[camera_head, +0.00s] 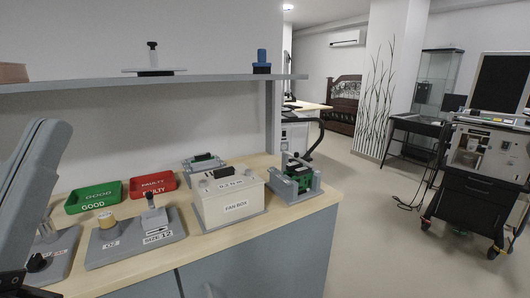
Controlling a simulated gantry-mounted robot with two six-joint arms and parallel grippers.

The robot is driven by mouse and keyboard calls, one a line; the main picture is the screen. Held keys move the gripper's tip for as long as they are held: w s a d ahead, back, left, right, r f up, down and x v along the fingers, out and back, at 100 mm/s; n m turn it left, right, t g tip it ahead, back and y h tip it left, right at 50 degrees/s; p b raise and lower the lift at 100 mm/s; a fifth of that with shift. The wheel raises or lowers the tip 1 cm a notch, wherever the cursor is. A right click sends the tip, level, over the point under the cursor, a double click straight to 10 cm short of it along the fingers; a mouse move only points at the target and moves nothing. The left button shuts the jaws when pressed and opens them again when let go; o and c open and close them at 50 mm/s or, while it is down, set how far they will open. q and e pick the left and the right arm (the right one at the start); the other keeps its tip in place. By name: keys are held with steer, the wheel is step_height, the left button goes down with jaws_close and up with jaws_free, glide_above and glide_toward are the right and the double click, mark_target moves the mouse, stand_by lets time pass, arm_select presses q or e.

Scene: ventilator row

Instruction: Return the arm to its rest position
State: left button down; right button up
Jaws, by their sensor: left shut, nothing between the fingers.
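My left arm (28,180) comes in at the left edge as a grey link. My left gripper (36,266) is low at the lower left, shut and empty, in front of a grey fixture plate (62,258) at the bench's left end. The frame edge cuts off part of it, and whether it touches the plate cannot be told. My right gripper is not in view.
On the wooden bench (265,225) stand a green GOOD tray (93,198), a red FAULTY tray (153,185), a white fan box (232,203), a green board in a grey holder (297,178) and labelled fixtures (150,236). A shelf (200,78) runs above. A ventilator cart (480,165) stands right.

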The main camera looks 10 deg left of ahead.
arm_select(q)
step_height(320, 180, up, 38)
steer(key=n+p, duration=0.1)
steer(key=p, duration=3.7)
steer(key=shift+w+f, duration=0.2)
steer(key=shift+w, duration=0.05)
